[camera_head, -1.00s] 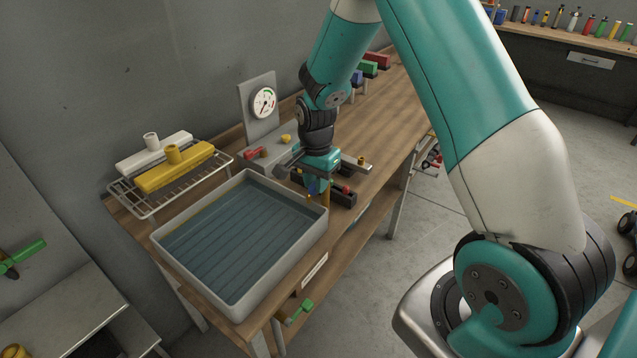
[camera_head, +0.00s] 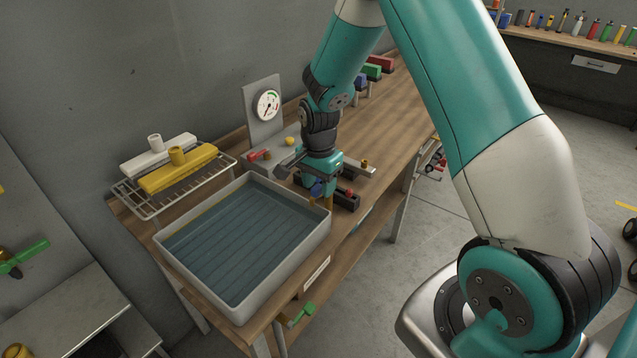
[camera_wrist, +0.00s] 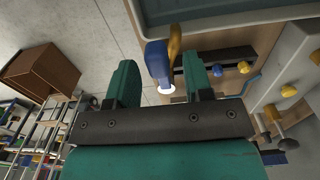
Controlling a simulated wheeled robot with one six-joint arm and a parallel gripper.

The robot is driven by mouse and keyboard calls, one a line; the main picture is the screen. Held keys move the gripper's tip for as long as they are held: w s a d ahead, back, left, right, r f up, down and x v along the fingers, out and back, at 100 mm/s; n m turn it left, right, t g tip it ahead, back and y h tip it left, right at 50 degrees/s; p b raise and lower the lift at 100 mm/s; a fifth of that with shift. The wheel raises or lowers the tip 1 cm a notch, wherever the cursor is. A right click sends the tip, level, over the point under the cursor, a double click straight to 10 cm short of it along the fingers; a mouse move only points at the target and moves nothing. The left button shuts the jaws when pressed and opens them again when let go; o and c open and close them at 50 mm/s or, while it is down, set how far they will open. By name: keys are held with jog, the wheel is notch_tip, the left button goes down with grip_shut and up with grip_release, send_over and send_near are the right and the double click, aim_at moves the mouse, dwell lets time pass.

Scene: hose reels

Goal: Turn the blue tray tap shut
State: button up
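The blue tray tap (camera_wrist: 157,60) shows in the wrist view as a blue lever between my two fingers, beside a brass-coloured part (camera_wrist: 174,45). My gripper (camera_wrist: 160,82) is open, with one finger on each side of the lever. Gaps show on both sides, so it does not look clamped. In the head view my gripper (camera_head: 322,190) points down at the right corner of the grey tray (camera_head: 281,262), and the blue lever is mostly hidden behind its fingers. The tray has a blue, ribbed inside.
A green-handled tap (camera_head: 302,314) sits below the tray's front side. A wire rack (camera_head: 150,208) with a yellow block (camera_head: 180,170) and a white block (camera_head: 140,163) stands left.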

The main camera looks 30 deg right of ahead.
aim_at(319, 185)
notch_tip(319, 185, up, 18)
jog(key=b, duration=0.3)
jog(key=shift+f, duration=0.25)
